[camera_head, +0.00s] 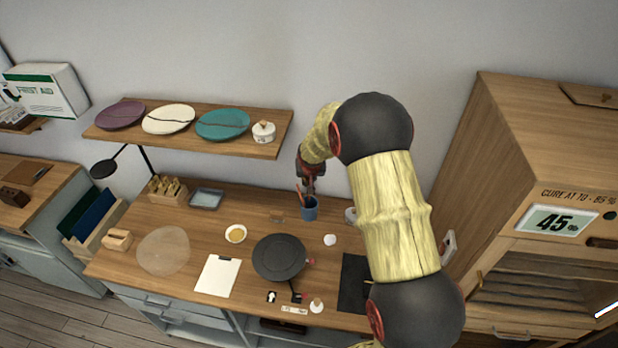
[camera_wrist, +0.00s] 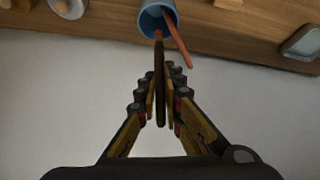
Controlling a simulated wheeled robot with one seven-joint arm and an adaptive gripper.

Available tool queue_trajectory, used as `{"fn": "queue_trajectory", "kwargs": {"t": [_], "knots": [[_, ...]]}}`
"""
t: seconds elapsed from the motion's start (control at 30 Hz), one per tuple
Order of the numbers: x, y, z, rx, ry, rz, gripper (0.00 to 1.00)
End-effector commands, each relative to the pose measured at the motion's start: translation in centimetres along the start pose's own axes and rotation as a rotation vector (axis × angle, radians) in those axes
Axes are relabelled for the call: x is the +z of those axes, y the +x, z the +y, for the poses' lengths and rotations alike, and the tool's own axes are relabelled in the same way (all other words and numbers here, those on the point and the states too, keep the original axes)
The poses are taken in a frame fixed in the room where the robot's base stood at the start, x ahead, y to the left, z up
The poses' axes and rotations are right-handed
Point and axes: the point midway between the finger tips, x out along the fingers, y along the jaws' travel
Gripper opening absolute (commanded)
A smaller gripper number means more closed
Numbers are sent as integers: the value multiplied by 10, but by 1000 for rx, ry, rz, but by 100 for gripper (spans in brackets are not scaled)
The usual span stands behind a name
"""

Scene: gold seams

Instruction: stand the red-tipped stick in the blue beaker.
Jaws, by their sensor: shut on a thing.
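The blue beaker (camera_head: 309,212) stands upright on the wooden bench below my gripper (camera_head: 309,187). In the wrist view the beaker (camera_wrist: 151,22) is at the top, its mouth facing me. My gripper (camera_wrist: 160,78) is shut on a thin dark brown stick (camera_wrist: 160,90), whose reddish far end shows at the beaker's mouth. I cannot tell how deep that end is. A second, orange-red stick (camera_wrist: 178,40) leans out of the beaker to the right of the held one. In the head view an orange-red stick (camera_head: 299,196) shows beside my gripper's fingers.
A dark round turntable (camera_head: 279,257) and a small yellow-filled dish (camera_head: 235,233) are in front of the beaker. A grey tray (camera_head: 206,199) and a wooden block rack (camera_head: 168,191) stand left. A shelf (camera_head: 270,148) with plates hangs above. A wooden cabinet (camera_head: 500,150) is at right.

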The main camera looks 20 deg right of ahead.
Motion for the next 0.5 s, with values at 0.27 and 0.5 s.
{"fn": "queue_trajectory", "kwargs": {"t": [0.27,0.5], "knots": [[11,20,0,0,0,1,0],[19,34,0,0,0,1,0]]}}
